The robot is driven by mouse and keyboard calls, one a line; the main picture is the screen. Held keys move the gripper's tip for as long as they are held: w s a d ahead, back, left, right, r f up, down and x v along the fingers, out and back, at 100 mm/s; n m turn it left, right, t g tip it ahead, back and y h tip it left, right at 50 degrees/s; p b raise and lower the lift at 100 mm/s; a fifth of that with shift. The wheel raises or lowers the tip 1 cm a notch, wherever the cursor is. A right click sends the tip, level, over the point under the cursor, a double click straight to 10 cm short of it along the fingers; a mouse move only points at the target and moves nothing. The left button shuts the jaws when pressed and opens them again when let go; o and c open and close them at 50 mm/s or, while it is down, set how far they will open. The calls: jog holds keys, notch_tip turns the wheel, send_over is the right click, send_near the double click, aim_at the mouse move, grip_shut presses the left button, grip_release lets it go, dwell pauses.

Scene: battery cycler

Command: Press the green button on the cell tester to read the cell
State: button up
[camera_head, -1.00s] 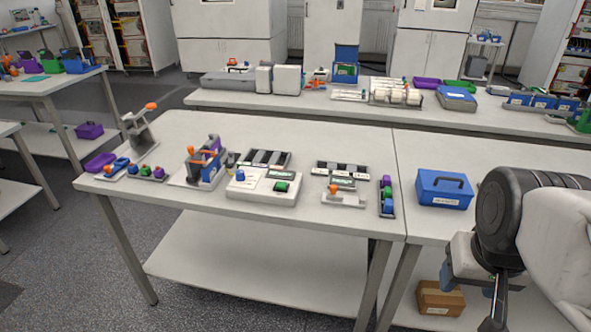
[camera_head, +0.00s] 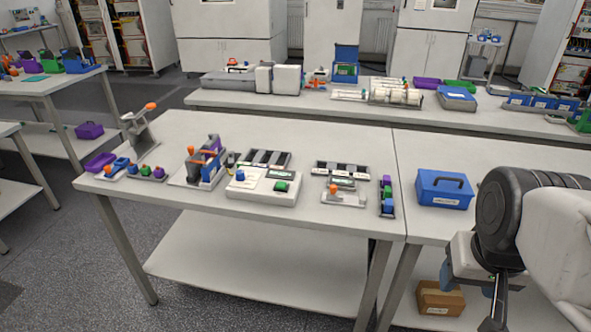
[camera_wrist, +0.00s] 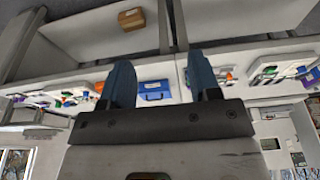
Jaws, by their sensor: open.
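The cell tester (camera_head: 263,186) is a white box on the front table, left of the table's middle. In the head view my arm is at the far right, well away from the tester, and the fingertips are not clearly visible there.
A blue case (camera_head: 444,189) stands on the right table, between the tester and my arm. An orange-handled fixture (camera_head: 203,165) stands left of the tester. A tray of coloured cells (camera_head: 387,197) is to its right. A cardboard box (camera_head: 440,299) sits on the lower shelf.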

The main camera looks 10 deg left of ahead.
grip_shut()
dwell(1.6)
